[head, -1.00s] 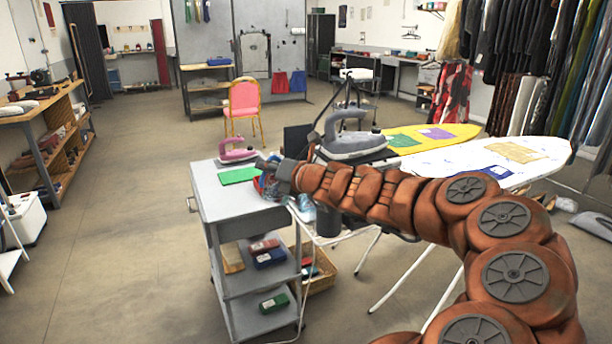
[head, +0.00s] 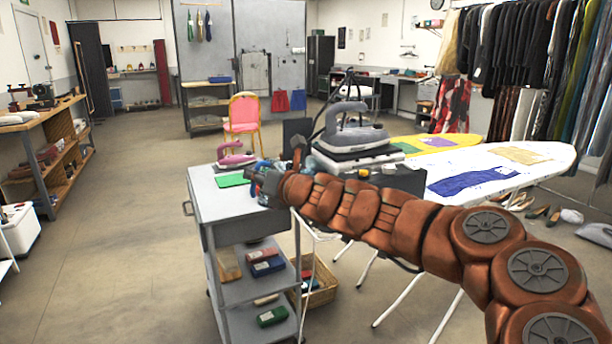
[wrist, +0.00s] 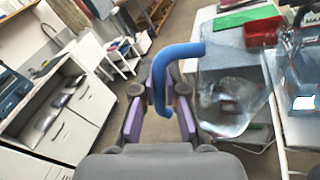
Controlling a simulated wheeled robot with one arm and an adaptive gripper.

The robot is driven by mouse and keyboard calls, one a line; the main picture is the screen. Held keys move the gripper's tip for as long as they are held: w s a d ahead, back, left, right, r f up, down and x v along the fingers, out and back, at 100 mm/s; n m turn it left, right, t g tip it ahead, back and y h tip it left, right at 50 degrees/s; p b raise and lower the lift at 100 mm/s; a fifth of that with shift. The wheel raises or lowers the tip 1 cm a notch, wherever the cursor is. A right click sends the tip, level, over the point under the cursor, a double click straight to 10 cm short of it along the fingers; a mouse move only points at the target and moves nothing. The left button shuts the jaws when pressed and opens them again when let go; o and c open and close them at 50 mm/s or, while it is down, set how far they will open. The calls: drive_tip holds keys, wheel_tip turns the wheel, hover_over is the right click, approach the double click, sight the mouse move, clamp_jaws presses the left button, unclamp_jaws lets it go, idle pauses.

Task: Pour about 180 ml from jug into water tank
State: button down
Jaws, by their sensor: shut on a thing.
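My gripper (wrist: 160,106) is shut on the blue handle of the jug in the wrist view. The jug (wrist: 232,92) has a clear body to the right of the fingers; its water level and exact tilt are hard to read. In the head view my gripper (head: 268,183) is small and partly hidden by my arm, above the right side of the grey cart. A clear vessel (wrist: 296,82) at the right edge of the wrist view, beside the jug, may be the water tank; I cannot tell for sure. It is cut off by the frame.
The grey cart (head: 215,200) carries a pink iron (head: 236,157) and a green mat (head: 232,180). A large grey iron (head: 352,135) on its station stands right of my gripper. The white ironing board (head: 500,170) lies further right. Open floor (head: 130,240) is at left.

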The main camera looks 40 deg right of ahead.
drive_tip(key=shift+s+a+f+n+t+b, duration=0.15)
drive_tip(key=shift+a+f+n+b, duration=0.45)
drive_tip(key=shift+b, duration=0.95)
drive_tip(key=shift+s+a+f+n+t+b, duration=0.1)
drive_tip(key=shift+a+f+n+b, duration=0.25)
drive_tip(key=shift+f+n+b, duration=0.85)
drive_tip(key=shift+s+a+f+n+t+b, duration=0.15)
drive_tip(key=shift+a+f+b, duration=0.35)
drive_tip(key=shift+b, duration=1.45)
drive_tip(key=shift+w+a+f, duration=0.1)
drive_tip(key=shift+w+f, duration=0.05)
